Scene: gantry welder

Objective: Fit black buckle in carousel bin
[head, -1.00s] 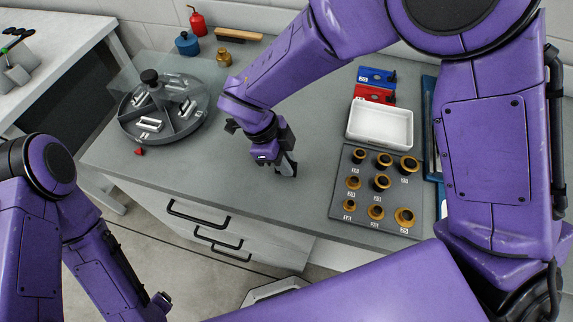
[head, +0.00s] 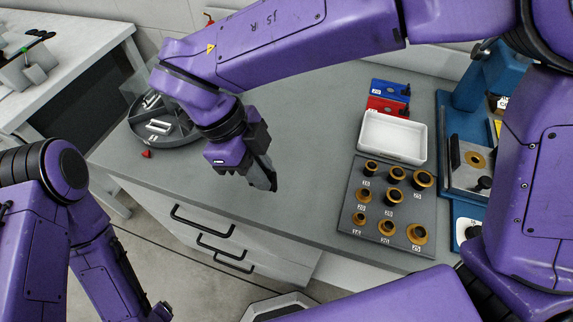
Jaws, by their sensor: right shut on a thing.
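The round grey carousel (head: 180,137) stands at the back left of the bench, its right part and centre hidden behind my right arm. Its visible bins hold white pieces (head: 158,127). My right gripper (head: 264,183) points down over the bench, right of the carousel and apart from it. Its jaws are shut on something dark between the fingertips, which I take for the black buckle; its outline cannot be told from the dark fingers.
A dark board (head: 379,236) with several brass-coloured rings lies at the right, with a white tray (head: 394,135) and red (head: 386,106) and blue (head: 385,88) boxes behind. A blue fixture (head: 466,95) stands beyond. A small red piece (head: 146,154) lies by the carousel. The bench middle is clear.

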